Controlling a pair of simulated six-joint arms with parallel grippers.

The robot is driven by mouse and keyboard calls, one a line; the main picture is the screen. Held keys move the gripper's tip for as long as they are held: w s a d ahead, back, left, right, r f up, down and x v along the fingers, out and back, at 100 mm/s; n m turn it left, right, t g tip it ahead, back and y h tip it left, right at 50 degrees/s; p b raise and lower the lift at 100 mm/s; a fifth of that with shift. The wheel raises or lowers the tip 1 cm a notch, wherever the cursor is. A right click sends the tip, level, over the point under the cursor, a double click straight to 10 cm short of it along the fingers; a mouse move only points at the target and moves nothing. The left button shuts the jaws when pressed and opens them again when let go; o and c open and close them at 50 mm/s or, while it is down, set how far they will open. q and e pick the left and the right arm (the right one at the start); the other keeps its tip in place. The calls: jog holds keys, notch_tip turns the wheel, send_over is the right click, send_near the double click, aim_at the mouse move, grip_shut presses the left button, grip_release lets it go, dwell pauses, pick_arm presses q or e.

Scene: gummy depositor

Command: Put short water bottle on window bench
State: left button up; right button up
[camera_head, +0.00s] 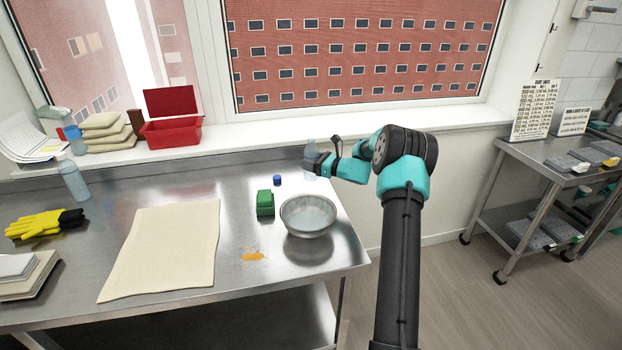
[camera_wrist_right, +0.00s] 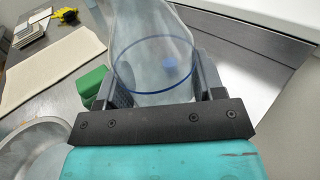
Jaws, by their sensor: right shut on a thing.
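My right gripper (camera_head: 314,165) is shut on a clear bottle (camera_head: 310,150) near the back right of the steel table, just in front of the window bench. In the right wrist view the see-through bottle (camera_wrist_right: 150,35), with a blue ring around it, sits between the two fingers. I cannot tell whether its base touches the table. The white window bench (camera_head: 390,122) runs under the window behind the table. A taller clear bottle (camera_head: 72,178) stands at the table's left, and a small blue bottle (camera_head: 74,140) is on the bench's left end. My left gripper is not in view.
On the table are a metal bowl (camera_head: 308,215), green block (camera_head: 265,203), blue cap (camera_head: 277,180), beige cloth (camera_head: 165,250) and yellow gloves (camera_head: 38,225). A red open box (camera_head: 171,132) and stacked beige bags (camera_head: 108,133) occupy the bench's left. Its middle and right are clear.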

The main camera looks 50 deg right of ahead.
aim_at(312, 174)
jog(key=shift+f, duration=1.05)
jog(key=shift+f, duration=0.1)
jog(key=shift+f, duration=1.8)
jog(key=shift+f, duration=0.15)
jog(key=o, duration=1.3)
jog(key=shift+s+r, duration=0.15)
jog(key=shift+r, duration=0.05)
jog(key=v, duration=1.1)
jog(key=shift+s+d, duration=0.1)
jog(key=shift+s, duration=0.25)
